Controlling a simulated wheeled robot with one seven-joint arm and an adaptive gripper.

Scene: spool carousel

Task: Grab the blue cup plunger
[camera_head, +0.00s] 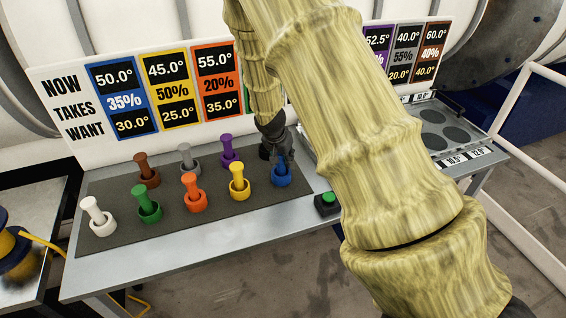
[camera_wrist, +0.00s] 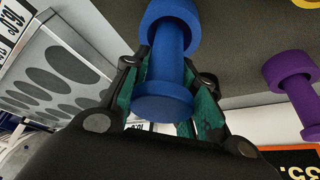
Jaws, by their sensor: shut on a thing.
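The blue cup plunger (camera_head: 281,173) stands at the right end of the dark mat, in its blue cup. In the wrist view the blue plunger (camera_wrist: 166,62) lies between the fingers, with its knob nearest the camera and its blue cup (camera_wrist: 168,14) at the far end. My gripper (camera_head: 279,150) reaches down to it from behind and is partly hidden by my arm. In the wrist view the dark fingers with green pads (camera_wrist: 168,100) are shut on the plunger's stem.
White, green, orange, yellow, brown, grey and purple plungers (camera_head: 228,150) stand in cups on the dark mat (camera_head: 120,237). A green button (camera_head: 327,202) is at the table's front edge. A board (camera_head: 75,100) with coloured number panels stands behind. A plate with round recesses (camera_head: 437,130) is at the right.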

